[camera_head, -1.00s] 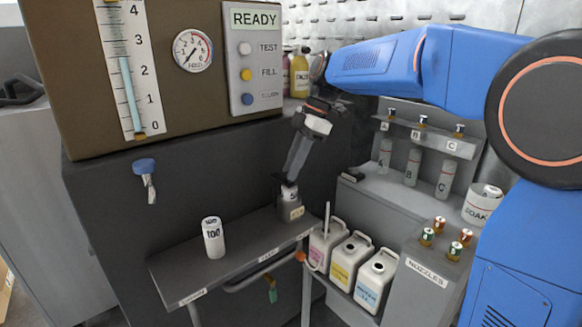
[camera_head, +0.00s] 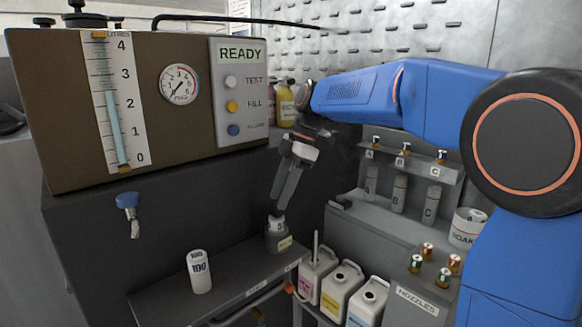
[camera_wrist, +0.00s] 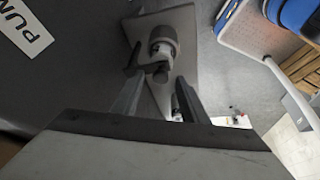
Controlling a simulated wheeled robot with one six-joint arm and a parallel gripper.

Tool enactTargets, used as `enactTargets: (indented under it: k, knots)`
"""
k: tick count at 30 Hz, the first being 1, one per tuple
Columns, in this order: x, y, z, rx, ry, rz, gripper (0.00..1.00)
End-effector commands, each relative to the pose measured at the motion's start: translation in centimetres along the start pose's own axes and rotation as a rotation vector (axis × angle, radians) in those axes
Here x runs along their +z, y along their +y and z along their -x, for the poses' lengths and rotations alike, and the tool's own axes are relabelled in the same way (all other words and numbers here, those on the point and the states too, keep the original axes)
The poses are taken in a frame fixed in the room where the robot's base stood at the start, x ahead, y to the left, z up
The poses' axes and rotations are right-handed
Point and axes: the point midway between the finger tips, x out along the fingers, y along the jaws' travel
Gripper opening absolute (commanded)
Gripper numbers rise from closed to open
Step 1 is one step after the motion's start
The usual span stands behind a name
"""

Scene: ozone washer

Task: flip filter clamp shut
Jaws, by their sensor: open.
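A grey filter holder (camera_head: 278,241) stands at the right end of the grey shelf, with a white filter top in it. In the wrist view, the round white filter (camera_wrist: 163,42) sits in the holder with a dark clamp lever (camera_wrist: 148,68) beside it, sticking out toward my fingers. I cannot tell the clamp's exact angle. My gripper (camera_head: 277,208) points down just above the holder; in the wrist view its two fingers (camera_wrist: 158,98) are apart with nothing held between them. Whether a fingertip touches the lever is unclear.
A white cylinder marked 100 (camera_head: 199,272) stands on the shelf (camera_head: 232,275) to the left. A blue-handled tap (camera_head: 127,202) juts from the dark cabinet. White jugs (camera_head: 340,290) and a nozzle stand (camera_head: 416,300) are at the lower right.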

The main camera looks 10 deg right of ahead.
Motion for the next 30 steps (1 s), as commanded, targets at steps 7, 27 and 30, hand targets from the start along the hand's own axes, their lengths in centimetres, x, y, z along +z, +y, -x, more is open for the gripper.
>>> enactTargets:
  k: [7,27,30]
  knots:
    - [0.1,0.1,4.3,0.002,0.000,-0.001,0.40]
    - [0.1,0.0,15.8,0.001,0.000,-0.001,0.40]
    - [0.1,0.0,16.4,0.000,0.000,-0.001,0.40]
